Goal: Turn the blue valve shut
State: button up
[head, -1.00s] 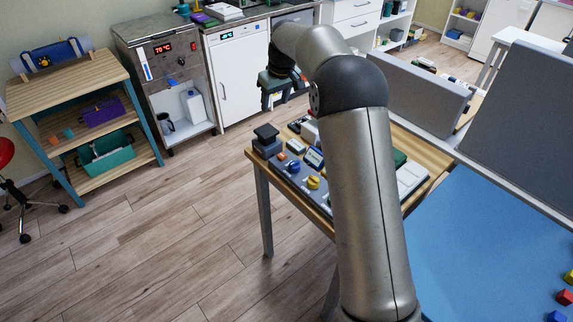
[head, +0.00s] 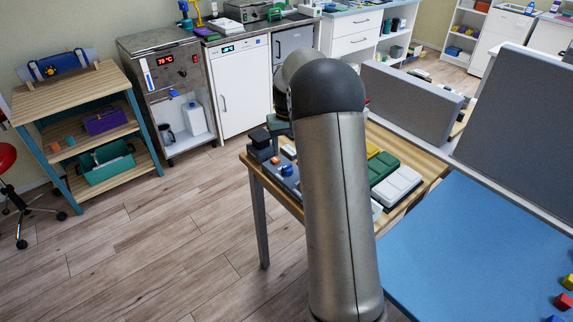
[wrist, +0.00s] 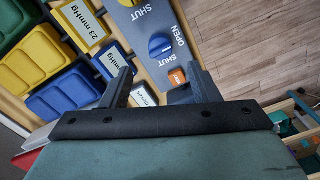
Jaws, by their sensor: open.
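The blue valve (wrist: 159,45) is a round knob on a grey panel (wrist: 183,52). In the wrist view SHUT and OPEN are printed around it; I cannot tell which mark its ridge points to. In the head view the blue valve (head: 286,170) shows just left of my arm. My gripper (wrist: 163,86) is open and empty, its two dark fingers spread apart. The valve appears beyond the fingertips, near the gap between them, with nothing gripped. In the head view the fingers are hidden behind my arm.
Beside the valve are a yellow knob (wrist: 129,3), an orange block (wrist: 177,77) and a mmHg label plate (wrist: 88,24). Yellow, blue and green bins (wrist: 34,58) lie to the left. A grey divider (head: 412,103) stands behind the wooden table (head: 433,163).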

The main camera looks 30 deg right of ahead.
aim_at(287, 166)
notch_tip(287, 166, down, 8)
jog(key=shift+r, duration=0.15)
jog(key=c, duration=1)
